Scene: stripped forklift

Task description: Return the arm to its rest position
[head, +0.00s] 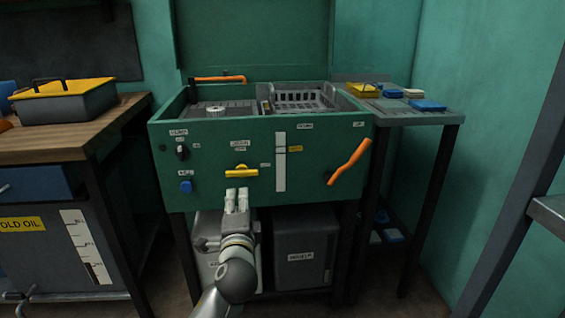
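My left arm comes up from the bottom middle in the head view. My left gripper (237,193) points at the front of a green cabinet-like washer (220,190), just below a yellow handle (241,172). Its two fingers are close together and look shut, with nothing visible between them. I cannot tell whether the fingertips touch the panel. My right gripper is not in view.
An orange lever (349,163) sticks out at the right of the panel. A wooden workbench (75,128) with a yellow-topped toolbox (64,99) stands left. A grey side table (440,114) holds blue and yellow items. A grey ledge (548,212) juts in at the right edge.

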